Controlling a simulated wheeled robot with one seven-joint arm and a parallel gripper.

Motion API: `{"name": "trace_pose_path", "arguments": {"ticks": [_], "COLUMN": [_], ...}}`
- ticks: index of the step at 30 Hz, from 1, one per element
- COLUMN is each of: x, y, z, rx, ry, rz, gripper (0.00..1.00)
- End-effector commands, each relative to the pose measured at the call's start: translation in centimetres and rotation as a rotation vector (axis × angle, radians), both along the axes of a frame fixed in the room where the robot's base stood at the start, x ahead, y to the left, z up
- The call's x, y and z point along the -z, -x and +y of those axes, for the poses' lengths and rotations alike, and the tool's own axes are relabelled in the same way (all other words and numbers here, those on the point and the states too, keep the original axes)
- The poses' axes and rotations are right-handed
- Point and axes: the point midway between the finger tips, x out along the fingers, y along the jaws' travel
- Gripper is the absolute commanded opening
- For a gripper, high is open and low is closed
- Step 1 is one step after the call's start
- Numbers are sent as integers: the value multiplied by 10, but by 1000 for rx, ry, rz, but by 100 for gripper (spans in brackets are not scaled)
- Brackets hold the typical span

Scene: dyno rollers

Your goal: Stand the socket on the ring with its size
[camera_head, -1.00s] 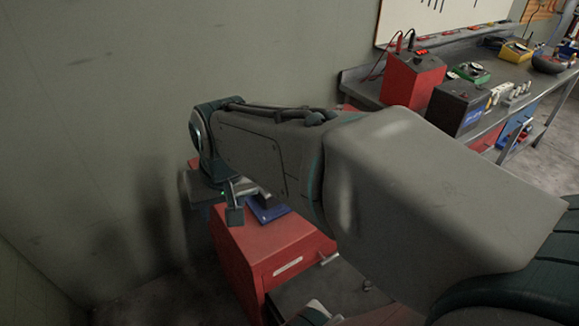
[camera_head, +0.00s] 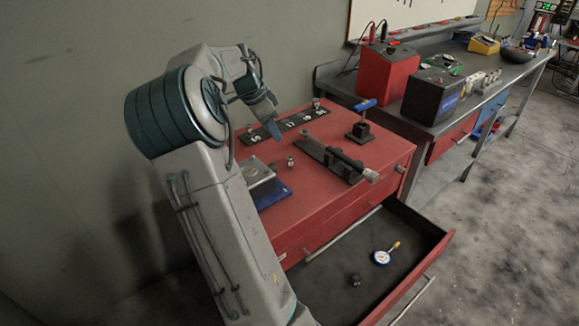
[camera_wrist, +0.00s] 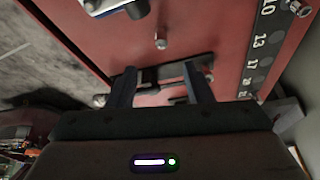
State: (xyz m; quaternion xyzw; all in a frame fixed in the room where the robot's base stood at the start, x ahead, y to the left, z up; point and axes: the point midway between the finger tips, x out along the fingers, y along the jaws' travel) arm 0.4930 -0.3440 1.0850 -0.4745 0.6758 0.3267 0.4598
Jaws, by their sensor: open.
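A small chrome socket (camera_head: 290,161) stands on the red cabinet top in front of the black numbered strip. It also shows in the wrist view (camera_wrist: 160,42), ahead of my fingers. The black strip (camera_head: 285,124) lies along the cabinet's back edge with white numbers; in the wrist view (camera_wrist: 257,62), 10, 13 and 17 read clearly. Its rings are too small to judge well. A chrome piece stands at each end of the strip. My gripper (camera_wrist: 160,84) is open and empty, its two fingers apart above the cabinet. In the head view, a finger shows near the strip.
A wrench-like tool (camera_head: 350,160) lies on a black holder at the front right. A black clamp with a blue handle (camera_head: 361,125) stands behind it. A blue-based tray (camera_head: 272,194) sits at left. The open drawer (camera_head: 330,289) holds a dial gauge (camera_head: 381,258) and a dark piece.

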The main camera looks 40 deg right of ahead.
Motion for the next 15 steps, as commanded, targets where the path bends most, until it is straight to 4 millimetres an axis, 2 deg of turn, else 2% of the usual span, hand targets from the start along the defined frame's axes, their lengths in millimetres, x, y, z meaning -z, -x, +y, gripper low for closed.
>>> {"name": "trace_pose_path", "arguments": {"ticks": [5, 15], "x": [13, 70], "y": [0, 9], "z": [-11, -33], "rx": [35, 34], "ry": [22, 21], "rz": [6, 5], "gripper": [46, 46]}}
